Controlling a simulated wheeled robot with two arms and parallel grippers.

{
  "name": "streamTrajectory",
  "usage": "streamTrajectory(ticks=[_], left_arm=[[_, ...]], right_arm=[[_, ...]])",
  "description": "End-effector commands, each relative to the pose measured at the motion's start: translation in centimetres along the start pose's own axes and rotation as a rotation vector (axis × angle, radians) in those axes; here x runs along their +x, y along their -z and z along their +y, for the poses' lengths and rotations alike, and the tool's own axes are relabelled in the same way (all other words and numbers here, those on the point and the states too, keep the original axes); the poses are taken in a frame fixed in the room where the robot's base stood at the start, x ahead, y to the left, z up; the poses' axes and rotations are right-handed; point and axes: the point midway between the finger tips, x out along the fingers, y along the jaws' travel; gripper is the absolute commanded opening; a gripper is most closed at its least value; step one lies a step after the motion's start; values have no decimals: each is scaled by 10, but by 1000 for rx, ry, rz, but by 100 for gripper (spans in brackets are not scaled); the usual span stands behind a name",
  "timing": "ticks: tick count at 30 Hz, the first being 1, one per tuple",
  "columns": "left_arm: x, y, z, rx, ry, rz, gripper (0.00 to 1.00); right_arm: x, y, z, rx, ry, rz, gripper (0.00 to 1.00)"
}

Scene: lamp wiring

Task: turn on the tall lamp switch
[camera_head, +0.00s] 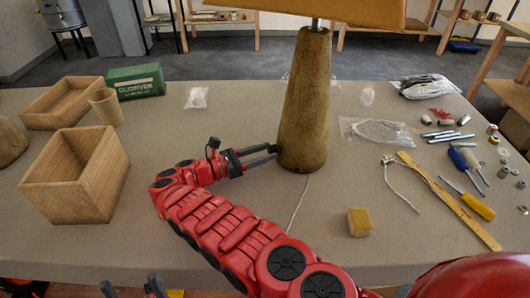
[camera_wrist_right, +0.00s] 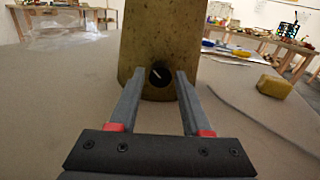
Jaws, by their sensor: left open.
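The tall lamp (camera_head: 308,100) has a brown tapered base and an orange-yellow shade (camera_head: 350,10), cut off by the top edge. It stands upright on the table. In the right wrist view, its round black switch (camera_wrist_right: 159,75) with a slanted white mark sits low on the base (camera_wrist_right: 150,40). My right gripper (camera_head: 273,153) reaches the base's left side in the head view. Its open fingers lie either side of the switch; I cannot tell whether they touch it. The switch is hidden in the head view. My left gripper (camera_head: 132,289) is open at the bottom left edge.
A grey cord (camera_head: 299,200) runs from the lamp toward the table front. A yellow block (camera_head: 359,222) lies right of it. Wooden boxes (camera_head: 70,190) and a green box (camera_head: 136,81) stand left. A ruler (camera_head: 445,195), screwdrivers and small parts lie right.

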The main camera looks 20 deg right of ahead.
Motion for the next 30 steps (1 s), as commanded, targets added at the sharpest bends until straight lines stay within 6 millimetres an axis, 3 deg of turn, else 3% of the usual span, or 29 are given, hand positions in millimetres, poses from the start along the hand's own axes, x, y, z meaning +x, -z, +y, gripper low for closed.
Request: streamTrajectory(ticks=[1, 7, 19, 30], left_arm=[[0, 0, 0, 0, 0, 0, 85], [0, 0, 0, 0, 0, 0, 85], [-6, -1, 0, 0, 0, 0, 85], [-41, -7, 2, 0, 0, 0, 85]], right_arm=[[0, 0, 0, 0, 0, 0, 37], [0, 0, 0, 0, 0, 0, 1], [0, 2, 0, 17, 1, 0, 0], [1, 5, 0, 166, 2, -2, 0]])
